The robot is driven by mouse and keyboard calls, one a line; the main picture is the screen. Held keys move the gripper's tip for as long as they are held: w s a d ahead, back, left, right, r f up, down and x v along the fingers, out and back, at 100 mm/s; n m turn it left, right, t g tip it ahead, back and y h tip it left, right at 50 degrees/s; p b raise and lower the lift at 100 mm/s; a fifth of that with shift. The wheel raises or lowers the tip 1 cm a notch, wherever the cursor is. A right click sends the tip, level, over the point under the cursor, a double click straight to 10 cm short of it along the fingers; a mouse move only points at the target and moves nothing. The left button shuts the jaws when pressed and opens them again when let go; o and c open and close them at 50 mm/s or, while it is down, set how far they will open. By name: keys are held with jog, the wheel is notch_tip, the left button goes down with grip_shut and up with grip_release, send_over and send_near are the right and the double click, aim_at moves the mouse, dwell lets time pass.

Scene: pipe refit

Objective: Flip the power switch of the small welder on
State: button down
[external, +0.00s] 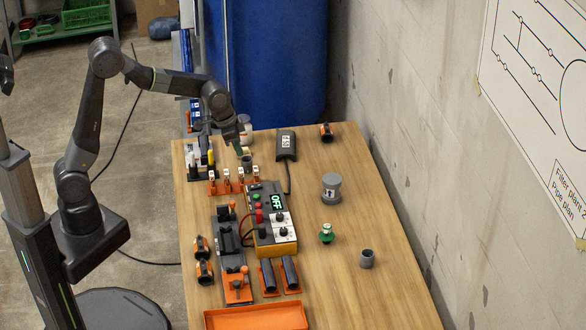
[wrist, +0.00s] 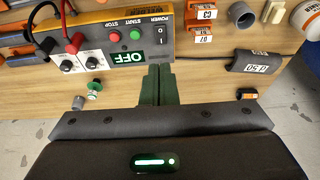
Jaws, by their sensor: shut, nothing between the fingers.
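The small welder (external: 262,215) is a yellow and grey box on the workbench, with a green-lit display (external: 279,202) reading OFF. In the wrist view the welder's front panel (wrist: 100,40) is at the upper left, and its display (wrist: 129,57) also reads OFF. The power switch (wrist: 161,34) is a black rocker marked 1 and 0, under the word POWER. My gripper (wrist: 157,72) is shut and empty, its green fingertips just below the switch in the wrist view. In the external view my gripper (external: 239,149) is above the bench, beyond the welder's far end.
Orange holders with labelled parts (external: 233,182) stand between my gripper and the welder. Red and black cables plug into the welder. A grey fitting (external: 331,188) and green-topped piece (external: 326,234) stand on the right.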

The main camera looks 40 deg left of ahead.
aim_at(260, 185)
jog(key=shift+w+d+r+b, duration=0.25)
jog(key=shift+w+d+b, duration=0.25)
jog(key=shift+b, duration=0.6)
jog(key=p+x, duration=0.1)
jog(key=x, duration=1.3)
jog(key=shift+a, duration=0.1)
